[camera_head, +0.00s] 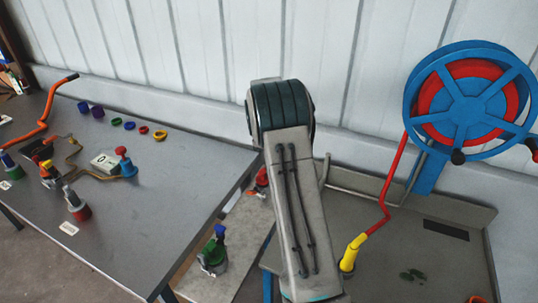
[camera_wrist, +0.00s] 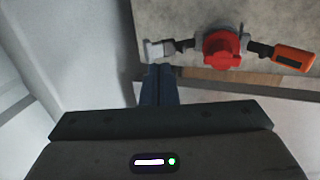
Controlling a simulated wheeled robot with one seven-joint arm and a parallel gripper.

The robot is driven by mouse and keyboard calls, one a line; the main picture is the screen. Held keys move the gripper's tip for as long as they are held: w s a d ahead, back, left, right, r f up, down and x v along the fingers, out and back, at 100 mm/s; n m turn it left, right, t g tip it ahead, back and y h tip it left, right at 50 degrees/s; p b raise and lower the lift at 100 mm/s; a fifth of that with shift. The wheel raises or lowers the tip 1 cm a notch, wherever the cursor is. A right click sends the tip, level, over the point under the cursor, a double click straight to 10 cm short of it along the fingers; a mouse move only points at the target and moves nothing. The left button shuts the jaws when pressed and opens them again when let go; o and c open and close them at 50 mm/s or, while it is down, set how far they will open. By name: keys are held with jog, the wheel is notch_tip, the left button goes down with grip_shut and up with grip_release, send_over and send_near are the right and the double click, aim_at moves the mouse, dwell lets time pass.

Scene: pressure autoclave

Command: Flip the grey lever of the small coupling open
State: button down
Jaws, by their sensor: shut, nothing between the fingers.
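In the wrist view a small coupling with a round red body (camera_wrist: 221,48) sits on a pale grey surface. A short grey lever (camera_wrist: 156,50) sticks out on its left, and an orange handle (camera_wrist: 293,58) sticks out on its right. My gripper (camera_wrist: 158,70) is shut and empty, its tips just below the grey lever in the picture. Whether they touch it I cannot tell. In the head view a red part (camera_head: 262,178) shows beside my arm, probably this coupling. My arm hides my gripper there.
A grey table (camera_head: 150,215) on the left holds several coloured fittings and an orange bent pipe (camera_head: 42,125). A blue and red hose reel (camera_head: 470,100) stands at right with a red pipe (camera_head: 390,180). A green fitting (camera_head: 214,250) stands on the narrow middle surface.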

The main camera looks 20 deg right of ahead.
notch_tip(320, 180, up, 10)
jog(key=b, duration=0.1)
jog(key=shift+w+d+f, duration=0.2)
jog(key=shift+d+f, duration=0.05)
jog(key=shift+d, duration=0.1)
